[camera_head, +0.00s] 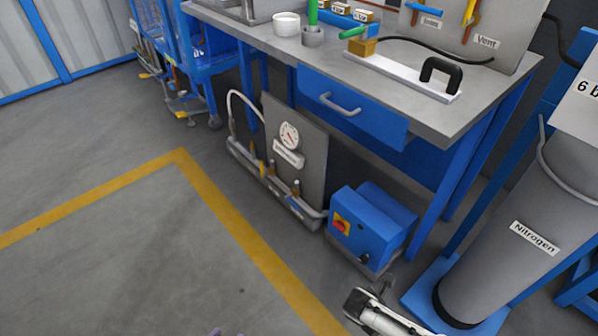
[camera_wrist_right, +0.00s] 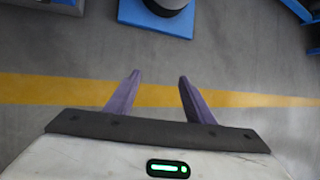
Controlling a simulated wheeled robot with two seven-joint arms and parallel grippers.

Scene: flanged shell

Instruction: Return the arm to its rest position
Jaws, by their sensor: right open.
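My right gripper (camera_wrist_right: 160,76) is open and empty in the right wrist view, its two purple fingers apart above the grey floor and yellow line. In the head view a white and dark piece of my arm (camera_head: 380,314) shows at the bottom edge, right of centre. A small purple tip shows at the bottom edge left of centre; I cannot tell which gripper it belongs to. I cannot make out my left gripper.
A workbench (camera_head: 440,110) with a blue drawer (camera_head: 350,108) stands at the back. A blue box unit (camera_head: 372,232) and a gauge panel (camera_head: 300,165) stand below it. A nitrogen cylinder (camera_head: 530,235) stands at right on a blue base (camera_wrist_right: 155,14). Floor at left is clear.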

